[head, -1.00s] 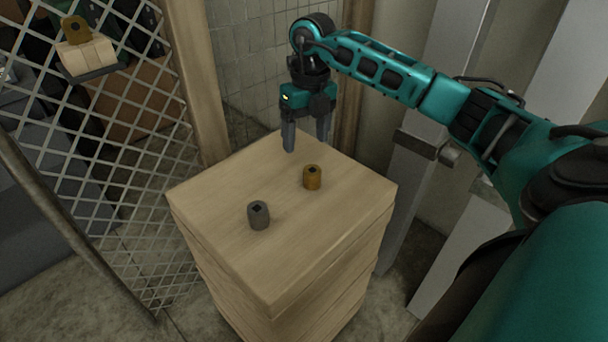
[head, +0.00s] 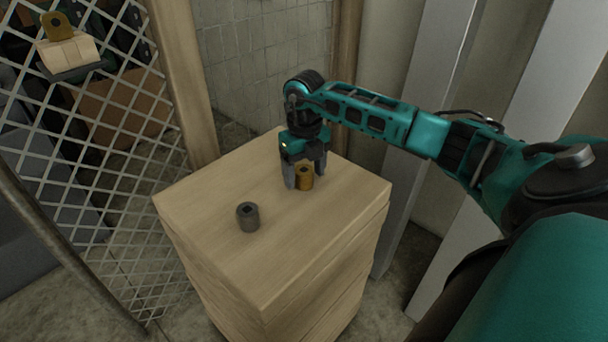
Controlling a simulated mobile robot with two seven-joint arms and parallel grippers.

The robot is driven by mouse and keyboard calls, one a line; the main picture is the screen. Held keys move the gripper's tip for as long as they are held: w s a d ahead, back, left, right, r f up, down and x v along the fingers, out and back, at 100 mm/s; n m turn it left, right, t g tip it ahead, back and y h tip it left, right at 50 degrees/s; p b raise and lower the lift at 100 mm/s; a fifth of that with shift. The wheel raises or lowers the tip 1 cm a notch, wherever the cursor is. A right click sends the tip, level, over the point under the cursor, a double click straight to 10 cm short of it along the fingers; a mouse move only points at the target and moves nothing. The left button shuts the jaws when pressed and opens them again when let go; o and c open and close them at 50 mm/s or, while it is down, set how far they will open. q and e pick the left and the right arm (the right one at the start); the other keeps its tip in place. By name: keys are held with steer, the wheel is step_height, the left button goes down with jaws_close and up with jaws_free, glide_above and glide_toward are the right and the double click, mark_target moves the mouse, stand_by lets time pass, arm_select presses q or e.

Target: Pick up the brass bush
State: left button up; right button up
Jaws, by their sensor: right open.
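The brass bush (head: 304,178) stands upright on top of a wooden cabinet (head: 190,208), towards its back right. It is a short golden cylinder with a dark hole in its top. My right gripper (head: 304,182) points down at the bush with its jaws open. One finger is to the left of the bush and the other to its right, partly behind it. I cannot tell whether either finger touches it. My left gripper is not in view.
A grey bush (head: 248,217) stands on the cabinet top, in front and to the left of the brass one. A metal mesh panel (head: 110,150) is to the left. Pale metal posts (head: 425,120) stand to the right. The front of the top is clear.

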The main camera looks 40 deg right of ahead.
steer(key=shift+f, duration=0.5)
steer(key=shift+r, duration=0.1)
steer(key=c, duration=1.3)
steer(key=shift+c, duration=0.3)
steer(key=shift+r, duration=0.15)
